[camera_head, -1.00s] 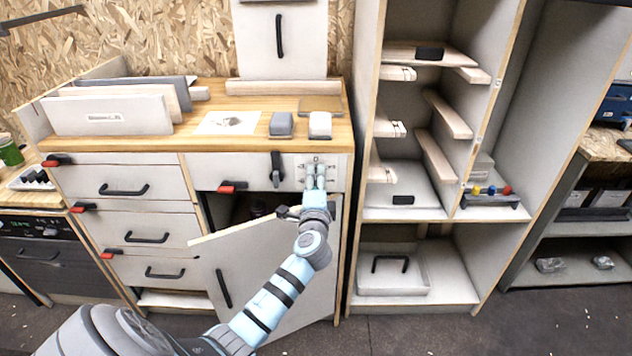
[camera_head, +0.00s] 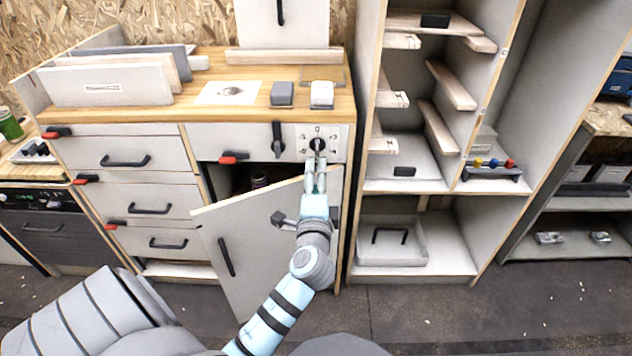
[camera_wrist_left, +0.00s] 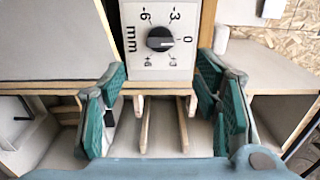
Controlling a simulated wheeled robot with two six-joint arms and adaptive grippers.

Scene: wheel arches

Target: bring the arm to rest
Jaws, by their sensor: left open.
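My left arm comes in from the lower left in the head view, and its gripper (camera_head: 315,172) is just below and in front of a black dial (camera_head: 317,144) on the workbench front panel. In the left wrist view the dial (camera_wrist_left: 160,39) sits on a white plate marked in mm, with its pointer turned to the right side of the scale. My left gripper's green-padded fingers (camera_wrist_left: 165,108) are spread wide, with nothing between them. The dial lies beyond the fingers, apart from them. My right gripper is not in view.
The cabinet door (camera_head: 262,243) stands open beneath and left of my left gripper. A black handle (camera_head: 278,138) sticks out left of the dial. A tall shelf unit (camera_head: 447,205) stands close on the right. Free floor (camera_head: 430,320) lies in front.

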